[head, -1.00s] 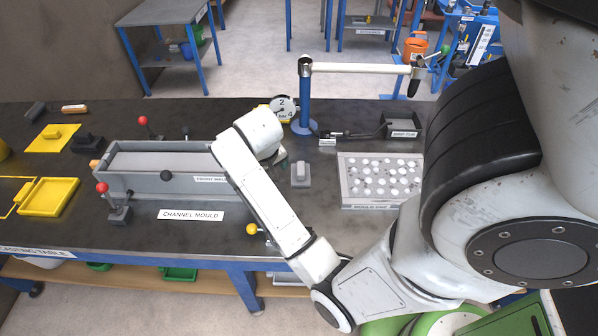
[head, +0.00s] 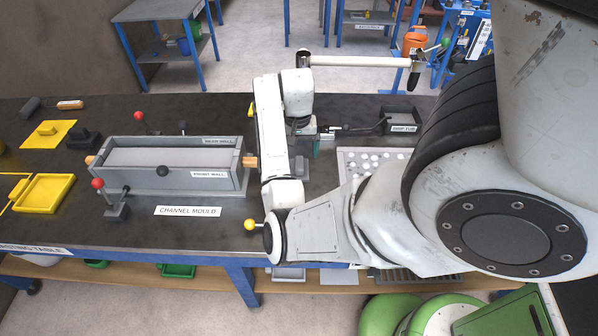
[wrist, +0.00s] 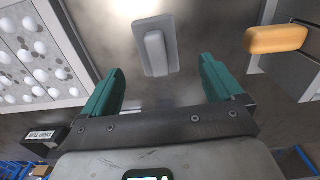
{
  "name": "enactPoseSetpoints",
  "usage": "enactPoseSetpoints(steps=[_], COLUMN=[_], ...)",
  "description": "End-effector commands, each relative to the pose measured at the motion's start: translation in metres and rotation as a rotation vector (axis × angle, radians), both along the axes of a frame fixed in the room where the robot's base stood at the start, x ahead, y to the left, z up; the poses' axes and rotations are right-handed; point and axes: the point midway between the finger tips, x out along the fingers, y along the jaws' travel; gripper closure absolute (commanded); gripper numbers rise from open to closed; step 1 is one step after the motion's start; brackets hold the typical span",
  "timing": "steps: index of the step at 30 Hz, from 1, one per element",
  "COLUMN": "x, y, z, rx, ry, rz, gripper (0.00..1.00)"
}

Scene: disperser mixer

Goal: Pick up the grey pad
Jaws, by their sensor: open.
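The grey pad (wrist: 155,48) shows in the wrist view as a flat plate with a raised grip bar, lying on the dark table. My gripper (wrist: 161,68) is open, its two teal fingers apart and empty. The pad lies beyond the fingertips, roughly centred between them, and does not appear to be held.
The channel mould (head: 165,178) stands left of my arm; its orange end knob (wrist: 276,39) is at the right of the wrist view. A tray of white domes (wrist: 35,55) lies on the other side. A yellow-knobbed lever (head: 250,224) stands near the table's front edge.

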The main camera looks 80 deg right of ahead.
Motion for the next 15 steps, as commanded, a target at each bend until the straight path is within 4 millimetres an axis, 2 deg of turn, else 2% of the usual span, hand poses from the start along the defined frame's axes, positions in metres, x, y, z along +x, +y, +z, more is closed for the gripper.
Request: enactPoseSetpoints(steps=[5,12,15], x=[-0.001,-0.004,-0.004], y=[0.000,-0.001,-0.001], z=[-0.014,-0.048,-0.057], rx=[0.000,0.001,-0.001], ry=[0.001,0.000,0.000], rz=[0.001,0.002,0.001], gripper=[0.06,0.06,0.06])
